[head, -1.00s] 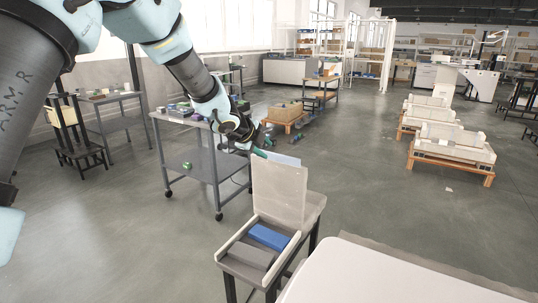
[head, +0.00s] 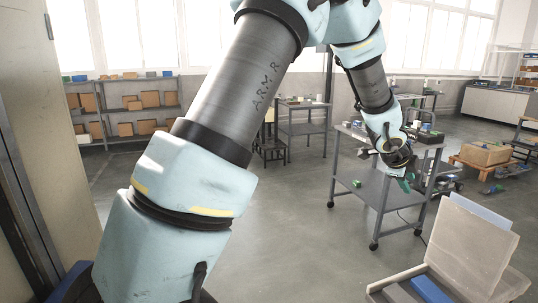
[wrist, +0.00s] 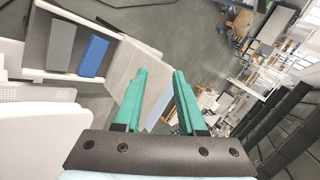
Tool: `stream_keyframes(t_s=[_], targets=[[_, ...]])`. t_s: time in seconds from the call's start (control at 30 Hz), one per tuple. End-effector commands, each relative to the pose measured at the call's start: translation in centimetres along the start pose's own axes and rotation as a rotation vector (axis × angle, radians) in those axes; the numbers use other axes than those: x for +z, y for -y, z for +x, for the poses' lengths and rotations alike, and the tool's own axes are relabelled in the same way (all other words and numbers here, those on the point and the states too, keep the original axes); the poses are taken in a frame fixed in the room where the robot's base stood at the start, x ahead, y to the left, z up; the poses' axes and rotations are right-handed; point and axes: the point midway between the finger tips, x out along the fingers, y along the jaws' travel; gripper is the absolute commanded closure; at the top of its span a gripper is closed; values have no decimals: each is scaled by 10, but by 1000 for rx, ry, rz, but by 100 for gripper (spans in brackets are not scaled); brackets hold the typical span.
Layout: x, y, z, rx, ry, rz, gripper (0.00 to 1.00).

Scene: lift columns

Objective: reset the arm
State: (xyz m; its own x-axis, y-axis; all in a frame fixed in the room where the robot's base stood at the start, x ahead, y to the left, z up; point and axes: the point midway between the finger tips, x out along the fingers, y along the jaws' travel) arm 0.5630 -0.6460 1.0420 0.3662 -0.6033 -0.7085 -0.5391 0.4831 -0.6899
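My gripper (head: 405,184) hangs at the end of my arm, up and left of an open box (head: 470,245) in the head view. In the wrist view my gripper's two green fingers (wrist: 160,72) stand apart with nothing held between them. The box's raised grey lid also shows in the wrist view (wrist: 124,66), behind the left finger. A blue block (wrist: 94,56) and a grey block (wrist: 62,46) lie side by side in the box. In the head view the box's lower part is cut off by the frame edge.
A grey wheeled cart (head: 376,188) with small items on top stands behind my gripper. Shelves with boxes (head: 130,104) line the far left. A pale wall or door (head: 50,130) is close at left.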

Motion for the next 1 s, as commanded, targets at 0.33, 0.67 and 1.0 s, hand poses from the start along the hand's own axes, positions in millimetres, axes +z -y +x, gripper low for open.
stream_keyframes(t_s=[0.33, 0.67, 1.0], targets=[[199, -104, -130, 71, 424, -869, 60], [250, -259, -269, 70, 770, -1785, 60], [232, -312, -308, 61, 869, -2138, 60]])
